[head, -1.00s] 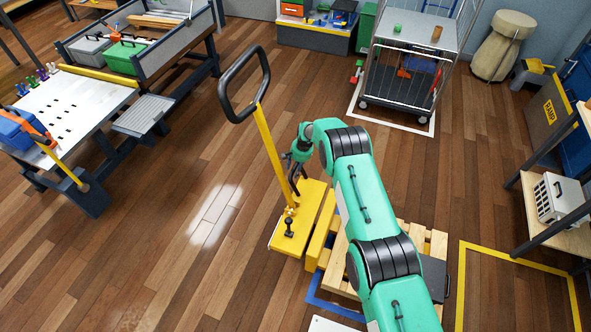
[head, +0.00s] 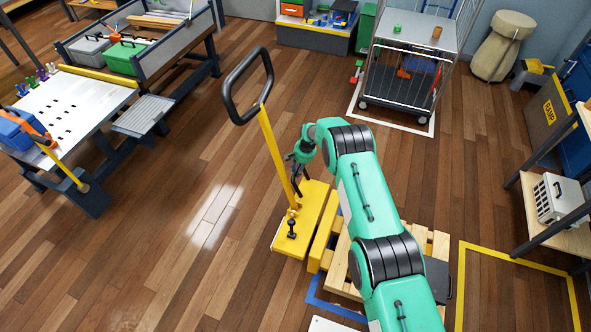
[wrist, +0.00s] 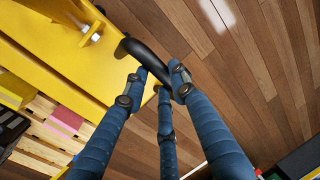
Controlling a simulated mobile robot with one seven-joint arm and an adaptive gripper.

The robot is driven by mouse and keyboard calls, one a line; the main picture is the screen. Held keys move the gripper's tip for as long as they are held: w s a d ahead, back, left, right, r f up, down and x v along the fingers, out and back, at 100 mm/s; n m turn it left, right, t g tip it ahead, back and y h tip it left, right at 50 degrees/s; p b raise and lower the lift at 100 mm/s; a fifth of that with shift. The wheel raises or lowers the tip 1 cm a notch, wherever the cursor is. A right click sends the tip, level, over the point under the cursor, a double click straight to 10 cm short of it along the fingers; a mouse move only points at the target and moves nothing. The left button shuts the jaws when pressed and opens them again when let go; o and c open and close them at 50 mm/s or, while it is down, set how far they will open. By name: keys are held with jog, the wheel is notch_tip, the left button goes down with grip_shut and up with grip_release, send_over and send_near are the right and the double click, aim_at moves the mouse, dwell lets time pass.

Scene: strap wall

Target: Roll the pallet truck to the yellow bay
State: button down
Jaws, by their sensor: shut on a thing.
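The yellow pallet truck (head: 306,215) stands in the middle of the floor, its tall steering bar with a black loop handle (head: 229,97) tilted up. A wooden pallet (head: 438,243) lies at its right, partly hidden by my arm. In the wrist view, my gripper's blue fingers (wrist: 160,85) are closed around a curved black grab handle (wrist: 145,54) on the yellow truck body (wrist: 45,50). The yellow bay (head: 461,290) is a yellow floor outline at the right, apart from the truck.
A blue floor outline (head: 325,305) shows beside the pallet. A wire cart (head: 400,90) stands in a white outline at the back. A workbench (head: 75,110) is at the left and a wooden shelf (head: 548,240) at the right. Floor left of the truck is clear.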

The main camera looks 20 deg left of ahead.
jog(key=d, duration=6.9)
jog(key=shift+d, duration=0.3)
jog(key=c, duration=1.4)
grip_release()
jog(key=shift+r, duration=0.15)
jog(key=v, duration=1.1)
jog(key=shift+r, duration=0.35)
